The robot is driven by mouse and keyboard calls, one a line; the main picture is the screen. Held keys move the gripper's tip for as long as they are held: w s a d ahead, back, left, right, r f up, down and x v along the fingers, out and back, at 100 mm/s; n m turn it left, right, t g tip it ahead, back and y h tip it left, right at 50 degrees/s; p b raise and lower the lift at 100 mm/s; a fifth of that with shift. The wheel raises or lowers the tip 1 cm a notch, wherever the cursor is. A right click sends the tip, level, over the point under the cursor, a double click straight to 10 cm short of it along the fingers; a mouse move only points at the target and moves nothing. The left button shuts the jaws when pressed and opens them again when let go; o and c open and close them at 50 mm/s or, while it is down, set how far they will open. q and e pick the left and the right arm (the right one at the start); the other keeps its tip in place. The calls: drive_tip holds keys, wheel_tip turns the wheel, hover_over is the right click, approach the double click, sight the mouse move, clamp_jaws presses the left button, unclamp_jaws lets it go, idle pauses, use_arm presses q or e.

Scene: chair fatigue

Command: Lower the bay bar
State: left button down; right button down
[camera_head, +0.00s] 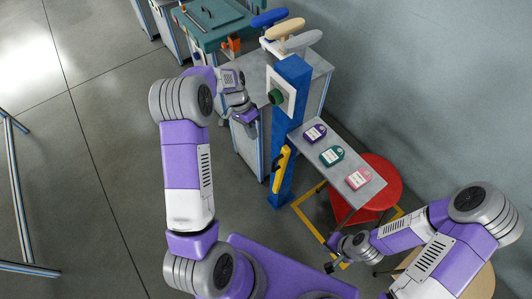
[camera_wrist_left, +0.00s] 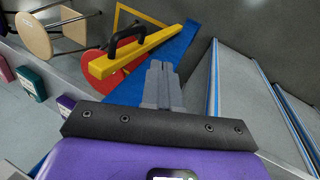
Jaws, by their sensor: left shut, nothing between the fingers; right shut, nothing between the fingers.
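The yellow bay bar (camera_head: 281,172) stands upright along the lower part of the blue post (camera_head: 288,125). In the left wrist view the yellow bar (camera_wrist_left: 140,52) shows with its black handle (camera_wrist_left: 127,36), beyond the fingertips and apart from them. My left gripper (camera_head: 252,122) is left of the post, above the bar's level in the picture. Its fingers (camera_wrist_left: 162,72) are together and empty. My right gripper (camera_head: 333,266) is low at the right, near the red stool, shut and away from the bar.
A narrow shelf (camera_head: 366,193) beside the post carries purple, green and pink tags. A red stool (camera_head: 386,180) stands under it within a yellow floor frame (camera_head: 306,219). Grey cabinets (camera_head: 247,151) stand behind the post.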

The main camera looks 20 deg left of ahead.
use_arm(q)
drive_tip(key=s+d+f+b, duration=0.2)
drive_tip(key=d+f+b, duration=0.1)
drive_tip(key=d+f, duration=0.4)
drive_tip(key=shift+f+b, duration=0.4)
drive_tip(key=shift+f, duration=0.95)
drive_tip(key=shift+s, duration=0.1)
